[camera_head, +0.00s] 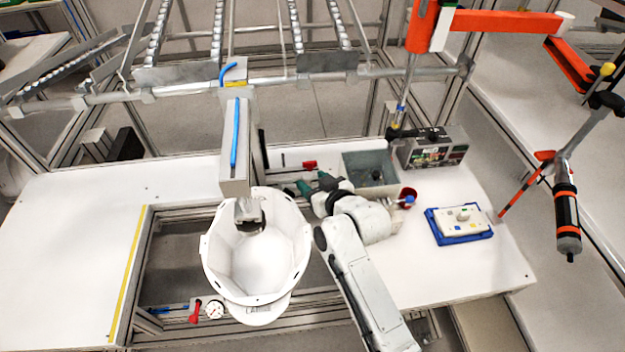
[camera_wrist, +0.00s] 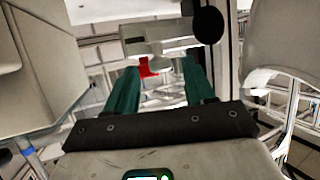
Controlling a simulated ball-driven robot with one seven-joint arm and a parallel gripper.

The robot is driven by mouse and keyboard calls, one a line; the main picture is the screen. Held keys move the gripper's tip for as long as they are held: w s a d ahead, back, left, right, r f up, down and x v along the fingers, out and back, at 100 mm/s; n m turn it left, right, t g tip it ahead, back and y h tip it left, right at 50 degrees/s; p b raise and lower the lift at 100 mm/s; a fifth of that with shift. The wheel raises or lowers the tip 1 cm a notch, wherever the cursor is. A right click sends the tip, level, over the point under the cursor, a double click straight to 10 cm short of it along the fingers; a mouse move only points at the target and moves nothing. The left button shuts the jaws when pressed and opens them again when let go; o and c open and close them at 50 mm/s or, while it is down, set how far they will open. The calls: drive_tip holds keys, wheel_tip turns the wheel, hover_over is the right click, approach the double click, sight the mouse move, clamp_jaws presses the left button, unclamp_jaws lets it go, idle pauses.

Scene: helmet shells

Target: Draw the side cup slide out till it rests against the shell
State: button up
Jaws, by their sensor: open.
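A white helmet shell (camera_head: 262,262) sits open side up in the frame at the table's middle, under a grey upright head (camera_head: 236,150) with a blue hose. My gripper (camera_head: 314,185) is right of and behind the shell, apart from it. Its green fingers are open and empty, also in the wrist view (camera_wrist: 160,70). A small red piece (camera_head: 310,164) lies just behind the gripper. A red tab (camera_wrist: 149,67) shows between the fingers in the wrist view, farther off.
A grey bin (camera_head: 352,160), a control box (camera_head: 442,150) and a red cup (camera_head: 408,194) stand right of the gripper. A white device on a blue tray (camera_head: 447,238) is farther right. A dial gauge (camera_head: 214,310) and red handle (camera_head: 195,312) are at front left. The left table is clear.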

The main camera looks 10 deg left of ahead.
drive_tip(key=shift+w+a+f, duration=0.2)
drive_tip(key=shift+w+a, duration=0.1)
drive_tip(key=shift+w, duration=0.05)
drive_tip(key=shift+c, duration=0.2)
clamp_jaws()
idle(0.4)
